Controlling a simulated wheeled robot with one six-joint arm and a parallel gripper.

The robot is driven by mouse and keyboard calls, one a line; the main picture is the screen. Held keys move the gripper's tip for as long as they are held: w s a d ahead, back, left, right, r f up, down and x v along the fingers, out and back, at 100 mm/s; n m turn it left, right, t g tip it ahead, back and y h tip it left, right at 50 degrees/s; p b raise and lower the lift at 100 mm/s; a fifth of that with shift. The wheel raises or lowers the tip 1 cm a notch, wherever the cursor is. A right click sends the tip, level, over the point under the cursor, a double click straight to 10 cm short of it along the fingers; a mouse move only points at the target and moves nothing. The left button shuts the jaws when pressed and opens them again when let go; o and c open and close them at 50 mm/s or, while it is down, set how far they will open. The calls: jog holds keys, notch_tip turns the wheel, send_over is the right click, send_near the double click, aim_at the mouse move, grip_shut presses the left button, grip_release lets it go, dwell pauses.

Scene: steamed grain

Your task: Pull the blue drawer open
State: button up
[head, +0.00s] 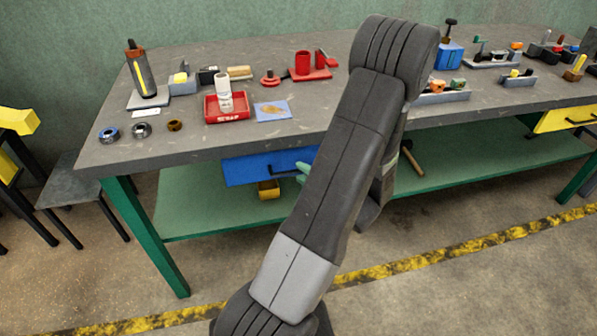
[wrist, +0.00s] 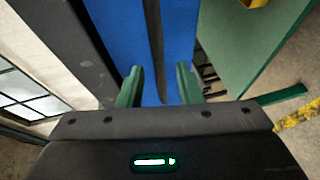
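The blue drawer (head: 245,169) sits under the near edge of the workbench, left of my arm in the head view. Its front looks about level with the bench edge. In the wrist view the blue drawer front (wrist: 119,40) fills the upper middle. A dark bar handle (wrist: 155,45) runs down it and ends between my green fingers in the picture. My gripper (wrist: 159,88) is open, with a gap on both sides of the handle. I cannot tell how deep the fingers reach around it. In the head view one green fingertip (head: 303,171) shows by the handle; my arm hides the rest.
The workbench top (head: 190,140) holds a red tray (head: 227,116), metal rings and several tools. A yellow drawer (head: 566,118) is at the right. Floor in front is clear.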

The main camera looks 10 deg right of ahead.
jog(key=shift+x, duration=1.4)
grip_shut()
jog(key=s+p, duration=0.3)
jog(key=s, duration=2.3)
jog(key=shift+s+d+p, duration=0.3)
jog(key=shift+s+d, duration=0.1)
jog(key=shift+d, duration=0.1)
grip_release()
